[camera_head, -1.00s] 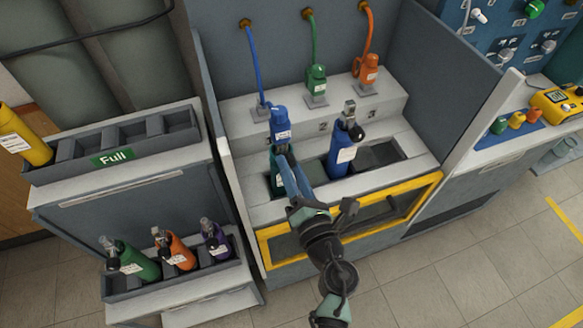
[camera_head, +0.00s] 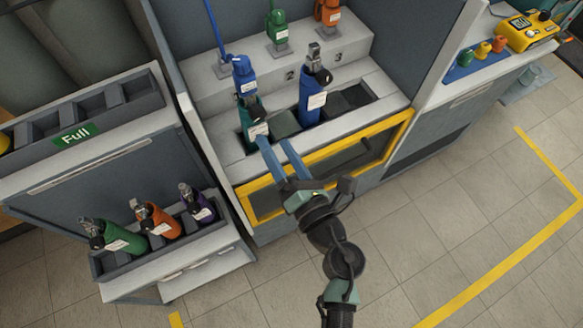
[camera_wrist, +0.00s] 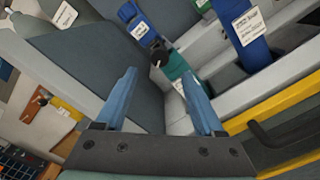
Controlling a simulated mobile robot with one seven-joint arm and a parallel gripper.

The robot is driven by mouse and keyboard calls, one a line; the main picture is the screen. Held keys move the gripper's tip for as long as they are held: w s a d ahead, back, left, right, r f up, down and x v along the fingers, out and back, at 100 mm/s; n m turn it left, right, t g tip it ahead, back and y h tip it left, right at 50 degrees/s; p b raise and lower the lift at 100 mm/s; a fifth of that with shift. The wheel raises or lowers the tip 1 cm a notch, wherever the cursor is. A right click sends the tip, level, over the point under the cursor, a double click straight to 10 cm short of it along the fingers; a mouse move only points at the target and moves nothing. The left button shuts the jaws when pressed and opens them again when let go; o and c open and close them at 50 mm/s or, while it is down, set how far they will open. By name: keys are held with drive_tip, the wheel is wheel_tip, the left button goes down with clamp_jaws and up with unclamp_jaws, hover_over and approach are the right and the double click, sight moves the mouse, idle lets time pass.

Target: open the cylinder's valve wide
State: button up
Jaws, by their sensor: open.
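A teal cylinder (camera_head: 250,112) with a white label stands in the left slot of the bench, with a blue regulator (camera_head: 243,74) on its top. In the wrist view the blue regulator (camera_wrist: 141,24) is at upper middle. A dark round knob (camera_wrist: 158,53), apparently the cylinder's valve, shows just beyond my fingertips, with part of the teal cylinder (camera_wrist: 176,68) beside it. My gripper (camera_head: 275,142) is open and empty, in front of the teal cylinder; its two blue fingers are spread. Whether a fingertip touches the cylinder cannot be told.
A blue cylinder (camera_head: 312,98) with a metal valve stands in a slot to the right. Green (camera_head: 276,27) and orange (camera_head: 328,12) connectors sit on the ledge behind. A yellow-framed panel (camera_head: 340,155) fronts the bench. A rack at lower left holds small green, orange and purple cylinders.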

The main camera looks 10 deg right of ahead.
drive_tip(key=v, duration=0.6)
drive_tip(key=shift+b, duration=0.4)
